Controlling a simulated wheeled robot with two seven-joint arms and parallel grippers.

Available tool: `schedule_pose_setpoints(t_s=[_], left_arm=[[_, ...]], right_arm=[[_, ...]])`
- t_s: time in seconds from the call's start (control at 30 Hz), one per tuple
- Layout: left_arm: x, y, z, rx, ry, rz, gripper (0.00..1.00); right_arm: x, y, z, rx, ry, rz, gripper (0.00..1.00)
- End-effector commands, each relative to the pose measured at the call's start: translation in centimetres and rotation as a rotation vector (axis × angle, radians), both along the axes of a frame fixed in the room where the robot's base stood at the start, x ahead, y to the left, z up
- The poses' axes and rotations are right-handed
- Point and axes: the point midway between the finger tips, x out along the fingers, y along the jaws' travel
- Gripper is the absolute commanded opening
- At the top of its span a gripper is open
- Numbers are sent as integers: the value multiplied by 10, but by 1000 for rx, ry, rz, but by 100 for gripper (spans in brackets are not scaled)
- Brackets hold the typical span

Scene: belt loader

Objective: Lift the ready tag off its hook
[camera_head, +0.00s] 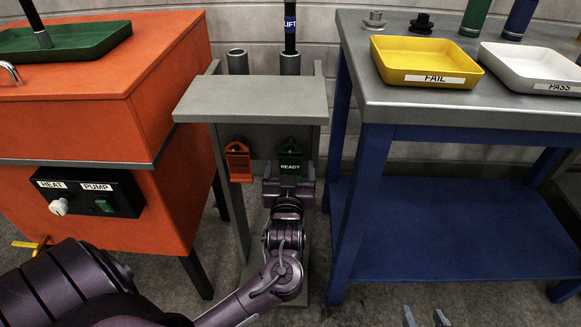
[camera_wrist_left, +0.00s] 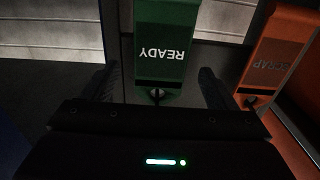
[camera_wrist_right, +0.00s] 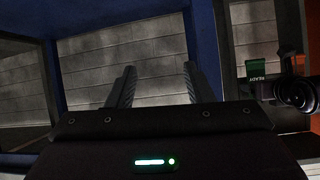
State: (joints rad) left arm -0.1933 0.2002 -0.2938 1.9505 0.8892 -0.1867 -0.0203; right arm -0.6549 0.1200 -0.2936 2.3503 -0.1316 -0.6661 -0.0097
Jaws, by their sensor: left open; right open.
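The green READY tag (camera_head: 290,158) hangs on the right side of the grey stand's back panel. It also shows upside down in the left wrist view (camera_wrist_left: 165,40), with a small hook or ring at its end, and partly in the right wrist view (camera_wrist_right: 262,85). My left gripper (camera_head: 290,182) is open just below the tag in the head view. In the left wrist view its fingers stand on either side of the tag's hook end, apart from it. My right gripper (camera_head: 426,319) is open and empty at the bottom of the head view, low before the blue bench.
An orange tag (camera_head: 238,162), lettering partly readable, hangs left of the green one. The stand's grey top (camera_head: 250,98) overhangs both tags. An orange cabinet (camera_head: 90,120) stands left. The blue bench (camera_head: 450,225) stands close right, carrying a yellow FAIL tray (camera_head: 395,72) and white PASS tray (camera_head: 520,60).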

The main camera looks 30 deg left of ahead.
Motion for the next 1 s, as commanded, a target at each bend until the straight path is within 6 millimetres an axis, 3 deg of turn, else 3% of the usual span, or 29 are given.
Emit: schedule_pose_setpoints(t_s=[0.23,0.57,0.93,1.0], left_arm=[[13,8,0,1,0,1,80],[15,9,0,0,0,0,80],[15,9,0,0,0,0,34],[15,9,0,0,0,0,32]], right_arm=[[13,3,21,43,-103,-8,47],[15,3,25,49,-120,-10,47],[15,3,25,48,-119,-9,47],[15,3,25,48,-118,-9,47]])
